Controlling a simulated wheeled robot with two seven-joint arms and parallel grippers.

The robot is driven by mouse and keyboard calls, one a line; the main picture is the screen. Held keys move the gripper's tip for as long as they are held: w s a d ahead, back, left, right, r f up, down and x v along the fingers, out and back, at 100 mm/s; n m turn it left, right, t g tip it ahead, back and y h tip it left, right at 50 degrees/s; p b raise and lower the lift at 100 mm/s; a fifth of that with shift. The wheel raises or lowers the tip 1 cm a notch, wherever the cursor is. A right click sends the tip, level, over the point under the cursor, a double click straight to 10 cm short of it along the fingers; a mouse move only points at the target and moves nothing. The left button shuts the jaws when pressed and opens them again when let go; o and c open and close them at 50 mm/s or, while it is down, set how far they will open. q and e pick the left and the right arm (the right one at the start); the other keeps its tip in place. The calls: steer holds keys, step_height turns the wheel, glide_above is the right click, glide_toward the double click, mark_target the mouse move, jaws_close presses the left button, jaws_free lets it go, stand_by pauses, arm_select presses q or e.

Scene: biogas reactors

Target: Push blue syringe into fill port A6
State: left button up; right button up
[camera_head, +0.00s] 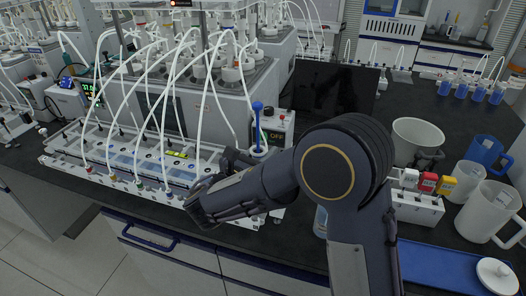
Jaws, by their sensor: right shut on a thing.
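A blue syringe (257,125) stands upright just above my right gripper (257,157), with its blue plunger top showing. My right gripper is shut on it; my own dark arm hides the fingertips in part and the syringe's lower end. The white reactor rack (75,160) lies to the left on the bench, with a row of small coloured ports along its front edge and white tubes rising from it. The port labels are too small to read, so I cannot tell which is A6, nor whether the syringe touches a port. My left gripper is not in view.
A black monitor (335,90) is behind. A white bucket (415,138), white jugs (488,210), a blue jug (486,152) and a blue tray (435,266) fill the right side.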

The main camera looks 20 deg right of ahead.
steer(key=o, duration=1)
steer(key=b+v, duration=0.1)
steer(key=v, duration=0.7)
steer(key=shift+f, duration=0.1)
